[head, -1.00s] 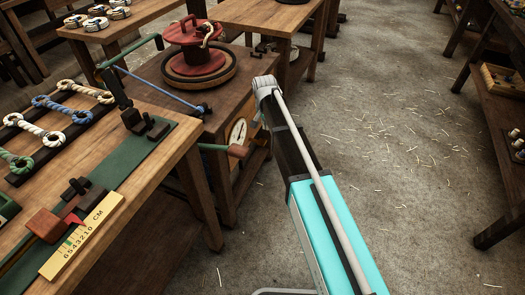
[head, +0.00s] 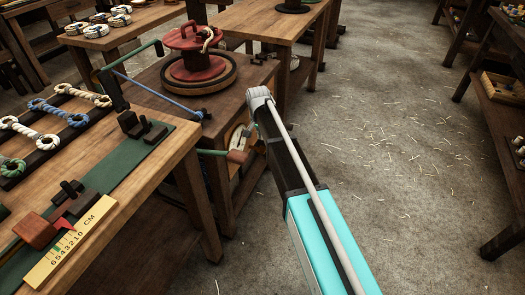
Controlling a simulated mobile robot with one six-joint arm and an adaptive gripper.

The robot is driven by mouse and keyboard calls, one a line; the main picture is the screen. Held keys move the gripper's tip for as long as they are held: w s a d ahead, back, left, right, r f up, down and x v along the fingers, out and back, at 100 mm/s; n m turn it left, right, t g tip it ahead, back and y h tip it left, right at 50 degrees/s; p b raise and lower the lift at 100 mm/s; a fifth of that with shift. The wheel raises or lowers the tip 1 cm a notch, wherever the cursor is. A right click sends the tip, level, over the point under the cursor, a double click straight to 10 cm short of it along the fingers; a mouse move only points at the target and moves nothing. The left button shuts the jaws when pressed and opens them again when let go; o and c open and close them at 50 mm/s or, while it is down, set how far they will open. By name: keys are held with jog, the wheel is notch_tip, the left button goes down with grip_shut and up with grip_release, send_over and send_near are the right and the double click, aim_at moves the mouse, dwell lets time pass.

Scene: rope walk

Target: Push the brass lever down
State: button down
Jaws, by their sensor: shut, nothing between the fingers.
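A lever with a green rod and a reddish-brown end block (head: 237,156) juts from the front of the wooden cabinet (head: 222,185), below the dial. I cannot tell whether this is the brass lever; no plainly brass-coloured lever stands out. The white dial (head: 234,136) is partly covered. My gripper (head: 251,131) shows only as small dark and grey parts in front of the dial's right side, shut and empty. It is above and right of the reddish-brown block. My arm hides the rest, and I cannot tell whether they touch.
A red reel (head: 197,62) sits on the cabinet. The left bench (head: 150,95) bears rope samples, a green strip and a yellow ruler (head: 72,242). Shelves (head: 497,85) stand at the right. The straw-strewn floor (head: 400,160) between is open.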

aim_at(261, 150)
jog(key=shift+w+d+f+b, duration=0.1)
jog(key=shift+w+f+b, duration=0.05)
jog(key=shift+f+b, duration=1.45)
jog(key=shift+w+f+b, duration=0.15)
jog(key=shift+f+b, duration=1.3)
jog(key=shift+f, duration=0.15)
notch_tip(261, 150, down, 3)
jog(key=b, duration=0.3)
jog(key=shift+r, duration=0.25)
jog(key=s, duration=0.1)
jog(key=s+p, duration=0.1)
jog(key=s+a+r, duration=0.1)
jog(key=shift+w, duration=0.2)
